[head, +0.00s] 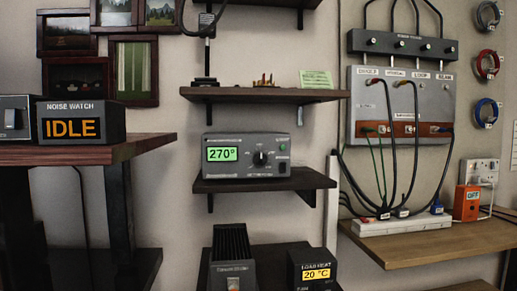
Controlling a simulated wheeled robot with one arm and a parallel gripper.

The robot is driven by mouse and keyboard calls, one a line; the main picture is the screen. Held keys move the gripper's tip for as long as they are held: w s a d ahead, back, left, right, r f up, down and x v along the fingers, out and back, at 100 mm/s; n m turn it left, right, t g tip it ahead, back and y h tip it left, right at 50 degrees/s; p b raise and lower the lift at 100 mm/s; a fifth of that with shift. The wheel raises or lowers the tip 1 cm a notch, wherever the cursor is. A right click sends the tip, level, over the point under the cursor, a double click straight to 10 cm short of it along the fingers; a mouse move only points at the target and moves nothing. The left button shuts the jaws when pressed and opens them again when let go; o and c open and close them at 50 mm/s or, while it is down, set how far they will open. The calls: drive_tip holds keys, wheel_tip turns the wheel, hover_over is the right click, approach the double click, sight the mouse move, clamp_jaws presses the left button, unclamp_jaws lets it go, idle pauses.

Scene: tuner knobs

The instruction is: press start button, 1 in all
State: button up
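A grey tuner box (233,170) stands on the middle wall shelf. Its green display (222,154) reads 270°. A dark round knob (261,158) with a light pointer sits right of the display. A small green square (283,147) at the box's right side looks like a button, but its label is too small to read. A dark box marked NOISE WATCH (81,106) stands on the left shelf and its display (70,128) reads IDLE in orange. My gripper is not in view.
A load heat box (313,265) reading 20 °C and a dark finned unit (232,243) stand below. The shelf above (262,96) overhangs the tuner. Cables hang from a grey panel (433,105) at right, over a white power strip (402,224). An orange box (467,202) reads OFF.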

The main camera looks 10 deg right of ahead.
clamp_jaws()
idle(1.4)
